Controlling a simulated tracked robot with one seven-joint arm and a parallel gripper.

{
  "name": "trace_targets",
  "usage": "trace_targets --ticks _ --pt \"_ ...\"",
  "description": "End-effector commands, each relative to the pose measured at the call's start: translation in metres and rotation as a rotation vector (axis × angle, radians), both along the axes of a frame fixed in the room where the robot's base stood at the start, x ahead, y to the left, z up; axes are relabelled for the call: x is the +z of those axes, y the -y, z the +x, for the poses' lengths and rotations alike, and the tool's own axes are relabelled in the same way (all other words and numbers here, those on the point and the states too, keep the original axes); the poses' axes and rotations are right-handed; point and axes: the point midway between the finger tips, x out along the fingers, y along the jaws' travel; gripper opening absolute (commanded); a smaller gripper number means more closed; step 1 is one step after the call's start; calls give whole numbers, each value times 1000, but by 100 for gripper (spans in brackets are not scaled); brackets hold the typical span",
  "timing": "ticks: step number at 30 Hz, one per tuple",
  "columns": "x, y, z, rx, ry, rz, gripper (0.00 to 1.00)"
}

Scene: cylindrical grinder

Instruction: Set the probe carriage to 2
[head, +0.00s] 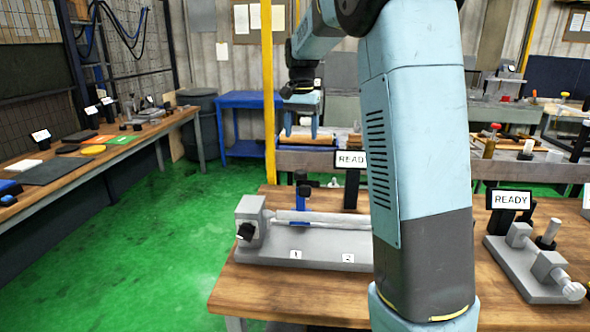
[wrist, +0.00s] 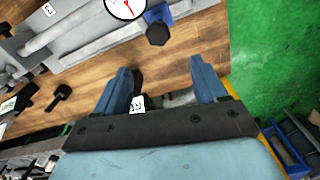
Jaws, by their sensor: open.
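The grey grinder base (head: 300,245) lies on the wooden table with a pale round shaft (head: 320,218) along it. Plates marked 1 (head: 296,254) and 2 (head: 348,258) are on its front. The blue probe carriage (head: 302,190) with a dark knob stands behind the shaft, roughly in line with plate 1, left of plate 2. The wrist view shows its blue part and black knob (wrist: 158,34) beside a white dial (wrist: 125,7), cut by the top edge. My gripper (head: 301,128) is open and empty, above and apart from the carriage. My arm hides the base's right end.
A READY sign (head: 350,160) stands behind the base, partly behind my arm. Another fixture (head: 530,265) with its own READY sign (head: 510,199) is at right. A yellow post (head: 267,90) stands beyond the table. Green floor (head: 150,265) is clear at left.

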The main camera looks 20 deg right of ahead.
Motion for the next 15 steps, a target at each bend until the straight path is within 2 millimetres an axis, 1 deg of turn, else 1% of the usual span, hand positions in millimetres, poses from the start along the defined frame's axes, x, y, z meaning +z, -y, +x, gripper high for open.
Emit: trace_targets --ticks 6,15 --pt "-38 0 -1 1 -5 0 72" --pt "-90 -1 -1 2 -4 0 72"
